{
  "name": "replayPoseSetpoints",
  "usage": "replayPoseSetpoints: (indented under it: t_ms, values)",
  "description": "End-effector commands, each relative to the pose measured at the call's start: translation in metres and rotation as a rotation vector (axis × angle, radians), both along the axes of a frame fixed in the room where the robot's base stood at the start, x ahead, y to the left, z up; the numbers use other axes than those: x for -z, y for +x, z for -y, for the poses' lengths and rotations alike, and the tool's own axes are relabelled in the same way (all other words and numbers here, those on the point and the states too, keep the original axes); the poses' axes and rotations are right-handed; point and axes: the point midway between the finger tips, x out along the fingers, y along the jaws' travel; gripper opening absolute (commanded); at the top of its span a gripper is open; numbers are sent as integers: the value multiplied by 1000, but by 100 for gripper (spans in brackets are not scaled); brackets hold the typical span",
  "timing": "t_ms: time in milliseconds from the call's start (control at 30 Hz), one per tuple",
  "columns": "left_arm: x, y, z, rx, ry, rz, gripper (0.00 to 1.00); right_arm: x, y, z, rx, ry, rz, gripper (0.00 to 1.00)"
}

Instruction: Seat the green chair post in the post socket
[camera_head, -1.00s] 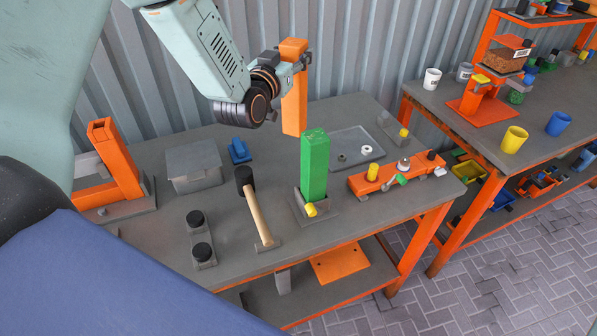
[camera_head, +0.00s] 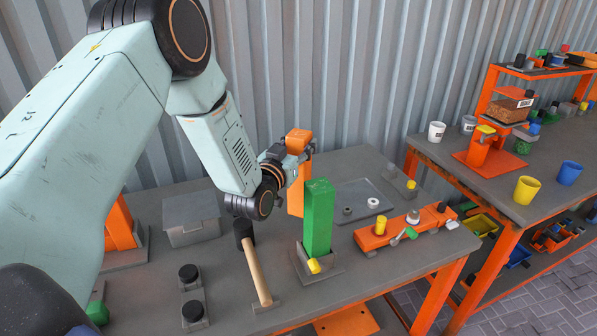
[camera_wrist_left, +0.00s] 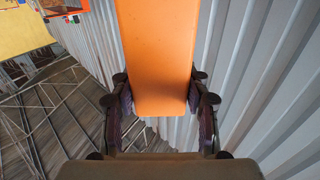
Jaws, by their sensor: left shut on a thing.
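The green chair post (camera_head: 318,218) stands upright on the table, its lower end in the grey post socket (camera_head: 300,266). Whether the post is fully down inside cannot be told. My left gripper (camera_head: 303,153) is shut on an orange post (camera_head: 297,138), held upright behind the green post in the head view. The left wrist view shows this orange post (camera_wrist_left: 158,60) between the two fingers. Its lower end is partly hidden behind the green post. My right gripper is not in view.
A mallet (camera_head: 257,270) lies left of the socket. An orange fixture (camera_head: 385,236) stands to its right, and a grey tray (camera_head: 358,190) with rings lies behind. A grey box (camera_head: 190,218) is at the left. A green thing (camera_head: 97,310) is partly hidden at lower left.

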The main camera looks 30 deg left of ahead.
Motion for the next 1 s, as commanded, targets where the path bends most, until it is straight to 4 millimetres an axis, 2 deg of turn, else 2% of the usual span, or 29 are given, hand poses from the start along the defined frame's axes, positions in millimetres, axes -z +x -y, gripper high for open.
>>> replayPoseSetpoints:
  t_ms: [167,400,900,933,1000]
  values:
    - [12,2,0,-1,1,6,0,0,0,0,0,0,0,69]
    - [42,2,0,-1,0,7,0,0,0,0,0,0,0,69]
    - [50,1,0,-1,0,7,0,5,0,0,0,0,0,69]
    - [53,1,0,-1,0,1,47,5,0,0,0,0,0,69]
    - [52,1,0,-1,0,1,53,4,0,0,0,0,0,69]
